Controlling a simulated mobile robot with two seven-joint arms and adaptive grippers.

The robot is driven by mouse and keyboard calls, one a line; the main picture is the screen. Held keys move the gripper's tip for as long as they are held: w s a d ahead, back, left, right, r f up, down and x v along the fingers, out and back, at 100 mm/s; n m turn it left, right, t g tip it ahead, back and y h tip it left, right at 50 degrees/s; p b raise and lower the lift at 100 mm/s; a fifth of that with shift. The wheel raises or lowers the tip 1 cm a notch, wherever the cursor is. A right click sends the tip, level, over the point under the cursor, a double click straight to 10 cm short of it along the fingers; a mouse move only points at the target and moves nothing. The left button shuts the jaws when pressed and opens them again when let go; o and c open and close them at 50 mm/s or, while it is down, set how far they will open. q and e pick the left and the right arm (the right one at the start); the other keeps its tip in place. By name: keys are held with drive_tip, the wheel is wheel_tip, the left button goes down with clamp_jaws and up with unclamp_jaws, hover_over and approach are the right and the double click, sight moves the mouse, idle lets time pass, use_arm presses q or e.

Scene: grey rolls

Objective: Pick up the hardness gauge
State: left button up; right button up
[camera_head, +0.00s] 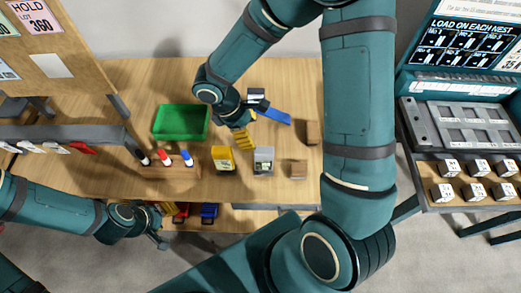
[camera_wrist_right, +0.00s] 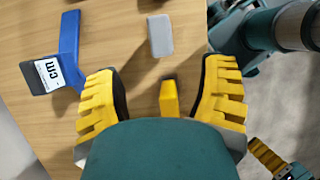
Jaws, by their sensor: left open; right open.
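A yellow boxy device (camera_head: 223,160) and a grey device (camera_head: 264,162) with a small face stand side by side on the wooden table; I cannot tell for certain which is the hardness gauge. My right gripper (camera_head: 243,139) is above the table, just behind these two. In the right wrist view its ridged yellow fingers (camera_wrist_right: 165,100) are spread apart. A narrow yellow thing with a dark top (camera_wrist_right: 169,97) shows between them, and a plain grey block (camera_wrist_right: 160,36) lies beyond; neither is gripped. My left gripper (camera_head: 158,240) is open and empty by the table's front edge.
A blue-handled tool (camera_head: 273,115) with a dark labelled head lies behind my right gripper. A green bin (camera_head: 181,123) and a rack of markers (camera_head: 170,172) are to the left. Brown blocks (camera_head: 312,132) are to the right. A bench with white cubes (camera_head: 475,190) stands far right.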

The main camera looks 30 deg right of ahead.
sight(263, 150)
drive_tip(key=x, duration=0.7)
drive_tip(key=shift+s+f+b, duration=0.15)
drive_tip(key=shift+s+b, duration=0.05)
drive_tip(key=shift+b, duration=0.2)
drive_tip(key=shift+w+x, duration=0.2)
drive_tip(key=shift+x, duration=2.8)
clamp_jaws()
